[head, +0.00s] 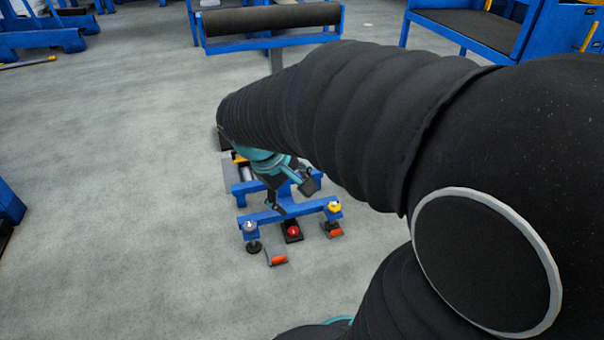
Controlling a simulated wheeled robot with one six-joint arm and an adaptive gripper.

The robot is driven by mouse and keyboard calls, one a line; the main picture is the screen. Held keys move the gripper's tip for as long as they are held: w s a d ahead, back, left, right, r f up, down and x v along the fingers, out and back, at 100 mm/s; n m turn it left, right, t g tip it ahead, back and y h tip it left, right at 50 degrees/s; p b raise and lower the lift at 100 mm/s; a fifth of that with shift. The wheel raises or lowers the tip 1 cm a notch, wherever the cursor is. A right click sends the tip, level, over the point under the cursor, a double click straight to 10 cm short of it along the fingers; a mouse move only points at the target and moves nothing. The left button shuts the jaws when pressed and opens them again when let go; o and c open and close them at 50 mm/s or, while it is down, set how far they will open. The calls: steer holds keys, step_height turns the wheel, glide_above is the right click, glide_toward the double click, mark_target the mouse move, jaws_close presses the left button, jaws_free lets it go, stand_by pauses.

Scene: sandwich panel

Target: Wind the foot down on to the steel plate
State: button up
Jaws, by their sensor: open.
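My gripper (292,196) is open and empty, pointing down over the blue stand (285,213). The stand's front bar has a foot at each end. The right foot (331,225) has a yellow knob (334,207) on top and is at a grey plate with an orange mark (335,233); I cannot tell whether they touch. The left foot (253,248) is black under a silver knob (250,227). Another grey plate with an orange mark (275,260) lies to its right. My gripper is between the two knobs, a little behind the front bar, touching neither as far as I see.
A black box with a red button (293,231) sits on the floor between the feet. My arm hides much behind the stand. A blue roller stand (270,18) is behind, and blue benches (470,35) are at the back right.

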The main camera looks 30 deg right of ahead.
mark_target(329, 209)
steer(key=w+d+f+n+g+h, duration=0.2)
steer(key=w+d+f+n+h, duration=0.15)
steer(key=w+d+f, duration=0.35)
steer(key=w+d+f+n+g+h, duration=0.25)
steer(key=w+d+f+h, duration=0.2)
steer(key=w+f, duration=0.4)
steer(key=w+d+f+n+t+h+p, duration=0.15)
steer(key=f+n, duration=0.25)
steer(key=f, duration=0.5)
steer(key=w+d+f+n+t+h, duration=0.1)
steer(key=f+n+t+h, duration=0.15)
steer(key=f, duration=0.55)
steer(key=w+d+f+n+t+h, duration=0.2)
steer(key=f+n, duration=0.2)
steer(key=f, duration=0.5)
steer(key=d, duration=1.2)
steer(key=shift+w+d+r, duration=0.2)
steer(key=shift+w, duration=0.2)
steer(key=c, duration=1.1)
